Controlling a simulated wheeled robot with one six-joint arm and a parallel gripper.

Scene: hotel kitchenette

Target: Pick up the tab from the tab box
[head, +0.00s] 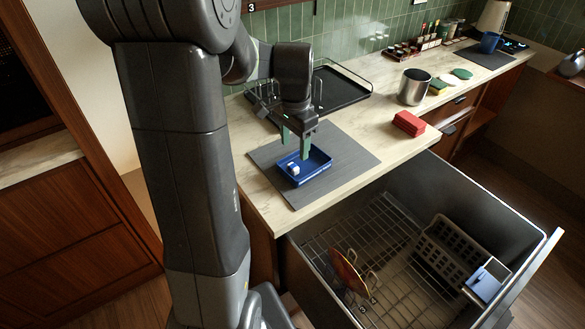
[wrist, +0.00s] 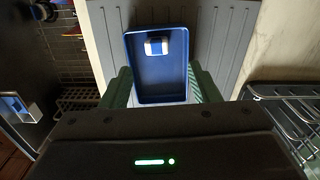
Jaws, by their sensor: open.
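The tab box is a shallow blue open tray (head: 318,168) on a grey mat on the counter. A small white tab with a blue band (head: 294,169) lies in it, near one end; in the wrist view the tab (wrist: 156,46) is at the far end of the box (wrist: 129,70). My gripper (head: 296,147) has green fingers and hangs above the box, pointing down. The tab is clear of both fingers.
A pulled-out dishwasher drawer (head: 545,255) lies below the counter front, holding a wire rack, plates (head: 349,272), a grey basket (head: 452,252) and a blue-and-white compartment (head: 486,282). A wire dish rack (head: 345,75) stands behind the gripper. Red cloths (head: 409,123) and a steel pot (head: 414,87) are to the right.

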